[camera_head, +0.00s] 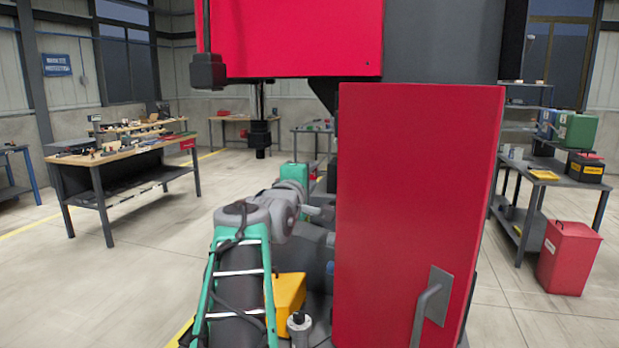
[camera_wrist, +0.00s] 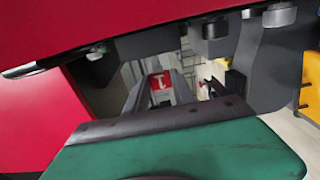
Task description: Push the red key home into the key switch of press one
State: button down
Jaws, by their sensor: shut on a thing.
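In the wrist view my gripper (camera_wrist: 160,88) shows as two dark grey fingers beyond a green body with a dark edge. It is shut. A small red piece with a white mark, seemingly the red key (camera_wrist: 160,80), shows between the fingers; its shaft cannot be made out. Dark grey housing with round knobs (camera_wrist: 215,28) hangs above the fingers; I cannot tell which part is the key switch. In the head view the red press (camera_head: 290,35) stands in front, and its red door (camera_head: 415,190) hides my gripper, the key and the switch.
The door, with a grey handle (camera_head: 430,305), stands close to the right of my arm. A yellow box (camera_head: 289,293) is beside the arm. A workbench (camera_head: 120,155) stands far left, a red bin (camera_head: 568,257) at right. Open floor lies at left.

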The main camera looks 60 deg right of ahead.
jog(key=shift+s+d+b, duration=0.15)
jog(key=shift+s+b, duration=1)
jog(key=shift+b, duration=0.05)
dwell(3.0)
dwell(0.5)
jog(key=c, duration=1)
grip_release()
